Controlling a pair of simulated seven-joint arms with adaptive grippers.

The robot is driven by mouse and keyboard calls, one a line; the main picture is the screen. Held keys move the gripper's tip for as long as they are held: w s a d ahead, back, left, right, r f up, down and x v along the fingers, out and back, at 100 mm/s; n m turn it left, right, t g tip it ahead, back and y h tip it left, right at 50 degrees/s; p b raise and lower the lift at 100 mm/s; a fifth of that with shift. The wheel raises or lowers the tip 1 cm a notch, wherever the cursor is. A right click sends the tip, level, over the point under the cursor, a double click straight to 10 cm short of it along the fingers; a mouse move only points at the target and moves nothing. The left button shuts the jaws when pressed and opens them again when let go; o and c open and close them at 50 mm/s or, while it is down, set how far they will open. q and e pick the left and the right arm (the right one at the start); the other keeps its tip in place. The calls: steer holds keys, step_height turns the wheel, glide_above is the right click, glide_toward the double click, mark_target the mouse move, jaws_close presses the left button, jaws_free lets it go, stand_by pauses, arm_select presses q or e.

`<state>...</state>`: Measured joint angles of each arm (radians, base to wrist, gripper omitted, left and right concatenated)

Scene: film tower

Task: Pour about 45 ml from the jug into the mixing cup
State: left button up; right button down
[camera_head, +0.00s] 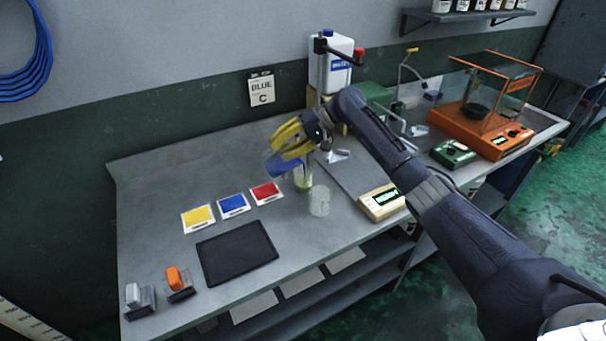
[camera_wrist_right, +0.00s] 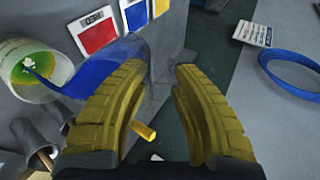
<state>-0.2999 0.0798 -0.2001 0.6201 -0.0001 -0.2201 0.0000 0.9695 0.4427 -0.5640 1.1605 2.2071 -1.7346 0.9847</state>
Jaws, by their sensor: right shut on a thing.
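My right gripper (camera_head: 285,143) has its yellow fingers shut on the jug (camera_head: 283,166), which holds blue liquid. The jug is tilted, its spout low and over the mixing cup (camera_head: 303,182). In the right wrist view the jug (camera_wrist_right: 100,64) shows as a blue mass left of the gripper (camera_wrist_right: 162,76). A thin blue stream runs from it into the mixing cup (camera_wrist_right: 60,70). The cup holds yellow-green liquid with a pale and blue patch where the stream lands. The fingers hide part of the jug. My left gripper is not in view.
An empty-looking clear beaker (camera_head: 320,201) stands just right of the cup. A small scale (camera_head: 381,203) is farther right. Yellow (camera_head: 198,217), blue (camera_head: 233,204) and red (camera_head: 266,192) cards and a black mat (camera_head: 237,253) lie left. A white canister (camera_head: 336,65) stands behind.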

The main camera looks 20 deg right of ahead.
mark_target(265, 163)
steer(key=shift+d+y, duration=0.1)
steer(key=shift+y, duration=0.2)
stand_by(0.4)
steer(key=shift+a+r+h, duration=0.3)
steer(key=shift+a+h, duration=0.1)
steer(key=shift+h, duration=0.3)
steer(key=shift+a+f+h, duration=0.6)
steer(key=shift+f+h, duration=0.1)
steer(key=shift+h, duration=0.3)
steer(key=shift+a+f+h, duration=0.25)
steer(key=shift+f+h, duration=0.25)
steer(key=shift+w+a+f+h, duration=0.1)
steer(key=shift+a+f+h, duration=0.3)
steer(key=shift+a+h, duration=0.2)
steer(key=shift+w+a+f+h, duration=0.1)
steer(key=shift+a+f+h, duration=0.3)
steer(key=shift+a+h, duration=0.15)
steer(key=shift+s+f, duration=0.1)
steer(key=shift+f, duration=0.05)
